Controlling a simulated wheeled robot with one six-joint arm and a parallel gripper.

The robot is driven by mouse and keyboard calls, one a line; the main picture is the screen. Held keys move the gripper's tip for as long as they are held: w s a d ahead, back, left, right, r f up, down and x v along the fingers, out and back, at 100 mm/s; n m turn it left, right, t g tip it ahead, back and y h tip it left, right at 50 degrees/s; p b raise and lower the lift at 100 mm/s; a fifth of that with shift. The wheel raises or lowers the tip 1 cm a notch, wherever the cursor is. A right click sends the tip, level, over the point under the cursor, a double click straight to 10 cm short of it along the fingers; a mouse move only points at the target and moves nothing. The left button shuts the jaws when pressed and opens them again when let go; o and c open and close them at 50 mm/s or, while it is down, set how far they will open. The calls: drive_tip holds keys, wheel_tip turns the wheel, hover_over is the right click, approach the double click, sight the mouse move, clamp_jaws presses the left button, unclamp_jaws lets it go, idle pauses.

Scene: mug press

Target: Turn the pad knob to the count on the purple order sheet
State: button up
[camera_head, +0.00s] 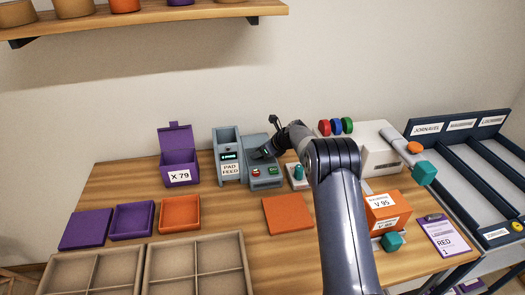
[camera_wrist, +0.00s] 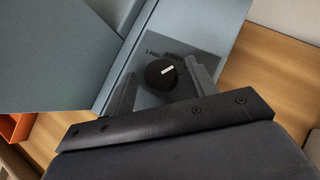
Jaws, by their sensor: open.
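The pad knob (camera_wrist: 157,75) is black and round with a white pointer mark, on a dark plate of a blue-grey machine. The mark points right and slightly up. In the head view my gripper (camera_head: 268,147) is over the blue-grey machine, hiding the knob. The purple order sheet (camera_head: 436,229) lies at the right and reads "RED" and "1".
The pad feed (camera_head: 228,143) stands left of the gripper, beside a purple box (camera_head: 176,143) marked X 79. A white machine (camera_head: 376,135) and an orange box (camera_head: 379,205) stand right. Trays and an orange panel (camera_head: 287,214) lie in front.

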drive_tip(key=shift+c, duration=0.2)
drive_tip(key=c, duration=0.9)
drive_tip(key=shift+w+d+r+n+g+y+p, duration=0.15)
drive_tip(key=shift+n+g+y, duration=0.25)
drive_tip(key=shift+n+g, duration=0.45)
drive_tip(key=shift+w+a+f+n+g+y+p, duration=0.15)
drive_tip(key=shift+n+g+y, duration=0.3)
drive_tip(key=shift+n, duration=0.7)
drive_tip(key=shift+c, duration=0.2)
drive_tip(key=shift+d+n+g, duration=0.1)
drive_tip(key=shift+n+g, duration=0.2)
drive_tip(key=shift+r, duration=0.1)
drive_tip(key=o, duration=1)
drive_tip(key=shift+d, duration=0.1)
drive_tip(key=b+v, duration=0.1)
drive_tip(key=v, duration=0.9)
drive_tip(key=shift+s+d+r, duration=0.2)
